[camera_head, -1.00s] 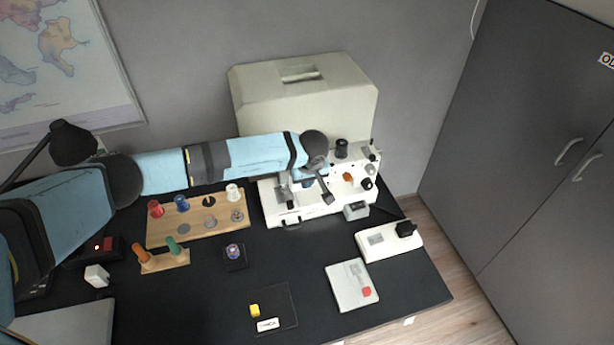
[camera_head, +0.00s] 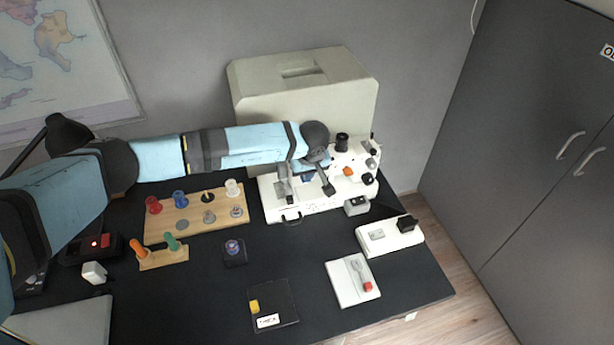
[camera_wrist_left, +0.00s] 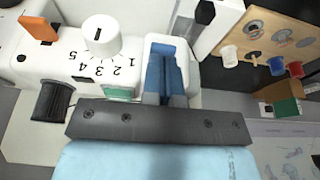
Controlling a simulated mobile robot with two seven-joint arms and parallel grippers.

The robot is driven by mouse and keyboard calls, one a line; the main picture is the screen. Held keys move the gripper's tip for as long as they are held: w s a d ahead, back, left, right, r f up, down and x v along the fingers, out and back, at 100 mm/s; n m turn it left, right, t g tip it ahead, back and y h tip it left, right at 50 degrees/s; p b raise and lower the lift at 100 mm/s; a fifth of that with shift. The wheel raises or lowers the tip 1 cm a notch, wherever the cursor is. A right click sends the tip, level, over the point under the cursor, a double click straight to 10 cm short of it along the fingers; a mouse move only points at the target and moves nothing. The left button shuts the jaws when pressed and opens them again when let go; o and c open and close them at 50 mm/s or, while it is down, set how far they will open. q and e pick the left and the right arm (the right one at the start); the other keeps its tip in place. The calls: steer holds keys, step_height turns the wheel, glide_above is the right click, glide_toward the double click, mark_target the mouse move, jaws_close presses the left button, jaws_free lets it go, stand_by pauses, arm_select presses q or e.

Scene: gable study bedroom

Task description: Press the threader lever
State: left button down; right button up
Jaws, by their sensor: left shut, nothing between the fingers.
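The white sewing machine (camera_head: 335,190) stands on the dark table in front of a pale case. My left gripper (camera_head: 306,177) is over its left part, its dark palm tilted and its blue fingers close to the machine. In the left wrist view the blue fingers (camera_wrist_left: 163,68) are together and empty, inside or over a white-walled recess of the machine; contact cannot be told. Beside them are a white numbered dial (camera_wrist_left: 102,34), a green part (camera_wrist_left: 118,93) and an orange tab (camera_wrist_left: 38,27). I cannot tell which part is the threader lever. My right gripper is out of view.
The pale case (camera_head: 300,95) stands close behind the machine. A wooden spool board (camera_head: 165,235) is to its left. A white pedal (camera_head: 390,237) and a white pad with a red part (camera_head: 350,282) are at the right front. The table between has free room.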

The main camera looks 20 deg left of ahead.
arm_select(q)
steer(key=b+v, duration=0.1)
steer(key=v, duration=1.1)
steer(key=shift+b, duration=0.3)
steer(key=shift+w+a, duration=0.15)
